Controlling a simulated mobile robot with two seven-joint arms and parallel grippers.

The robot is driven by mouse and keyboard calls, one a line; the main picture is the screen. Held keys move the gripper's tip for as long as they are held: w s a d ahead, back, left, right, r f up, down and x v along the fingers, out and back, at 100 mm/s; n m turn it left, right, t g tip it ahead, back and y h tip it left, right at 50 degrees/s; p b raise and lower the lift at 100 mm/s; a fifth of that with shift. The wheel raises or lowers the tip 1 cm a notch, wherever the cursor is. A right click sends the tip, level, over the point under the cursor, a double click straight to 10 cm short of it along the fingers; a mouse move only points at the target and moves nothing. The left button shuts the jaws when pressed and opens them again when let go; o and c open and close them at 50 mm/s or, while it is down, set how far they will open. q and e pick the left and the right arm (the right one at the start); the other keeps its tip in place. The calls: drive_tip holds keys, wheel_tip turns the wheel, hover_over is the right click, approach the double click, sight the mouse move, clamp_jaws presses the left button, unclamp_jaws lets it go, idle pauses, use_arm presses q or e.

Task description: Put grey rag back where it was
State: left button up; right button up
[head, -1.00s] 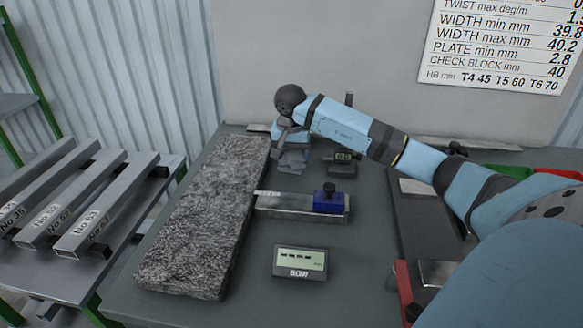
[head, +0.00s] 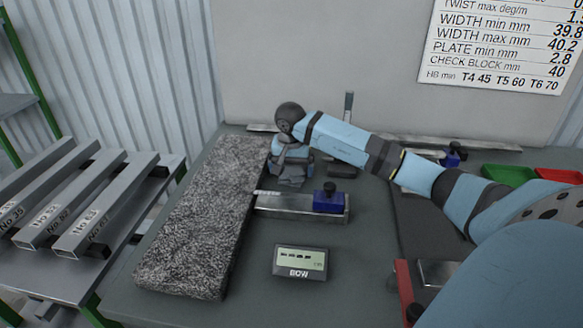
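My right gripper (head: 290,178) hangs from the end of my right arm, beside the right edge of the speckled slab near its far end. It is small, dark grey and seen from above and behind, so I cannot tell whether its fingers are open or shut. I cannot make out the grey rag for certain. Grey shapes at the gripper blend together, and a rag there cannot be told from the fingers. My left gripper is not in view.
The long speckled slab (head: 205,215) fills the table's left side. A green tray (head: 508,174) and red tray (head: 560,176) stand at the back right. Steel profiles (head: 105,215) rest on a left rack.

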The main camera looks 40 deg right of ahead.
sight(291, 170)
wheel_tip(291, 170, up, 12)
drive_tip(key=a, duration=0.1)
drive_tip(key=shift+s+r+p, duration=0.2)
drive_tip(key=shift+s+p, duration=0.15)
drive_tip(key=shift+s, duration=0.1)
drive_tip(key=shift+a, duration=0.1)
idle(0.3)
